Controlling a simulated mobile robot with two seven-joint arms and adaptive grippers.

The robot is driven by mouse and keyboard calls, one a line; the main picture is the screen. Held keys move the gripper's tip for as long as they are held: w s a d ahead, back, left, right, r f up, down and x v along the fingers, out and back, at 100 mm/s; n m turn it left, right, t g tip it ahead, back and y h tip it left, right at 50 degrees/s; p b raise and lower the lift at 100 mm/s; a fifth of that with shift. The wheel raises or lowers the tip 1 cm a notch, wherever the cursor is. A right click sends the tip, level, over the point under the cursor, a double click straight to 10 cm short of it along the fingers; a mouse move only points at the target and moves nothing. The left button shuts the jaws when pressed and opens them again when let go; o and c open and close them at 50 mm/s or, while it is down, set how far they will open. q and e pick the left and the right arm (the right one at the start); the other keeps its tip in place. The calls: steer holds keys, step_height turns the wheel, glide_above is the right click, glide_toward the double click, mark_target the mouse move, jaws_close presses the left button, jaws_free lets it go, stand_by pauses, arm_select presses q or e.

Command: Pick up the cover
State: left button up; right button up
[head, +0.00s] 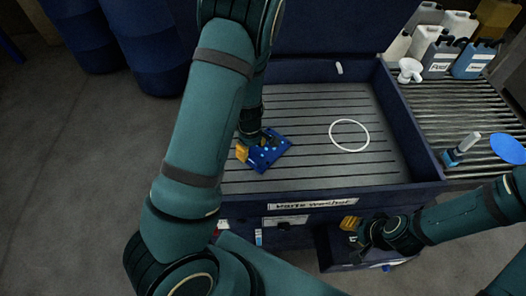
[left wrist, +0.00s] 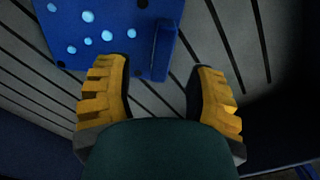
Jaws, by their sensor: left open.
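The cover looks like a blue plate with pale round spots and a raised bar. It lies on the slatted floor of the parts washer in the head view (head: 268,152) and fills the upper left of the left wrist view (left wrist: 95,30). My left gripper (head: 251,146) is at the cover's left edge. In the left wrist view my left gripper (left wrist: 158,68) is open, with yellow fingers apart and the raised bar between and beyond their tips. It holds nothing. My right gripper (head: 358,228) is low in front of the washer; its opening is unclear.
The parts washer (head: 417,160) has raised dark blue walls. A white ring (head: 349,135) lies on its slats, and a small white cylinder (head: 339,68) is near the back. Jugs (head: 438,57) and a blue disc (head: 508,148) are at right. Blue barrels (head: 145,45) stand behind left.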

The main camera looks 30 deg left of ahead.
mark_target(252, 156)
arm_select(q)
step_height(252, 156, down, 5)
steer(key=shift+s+b, duration=0.1)
steer(key=shift+b, duration=0.5)
steer(key=shift+c, duration=0.4)
jaws_close()
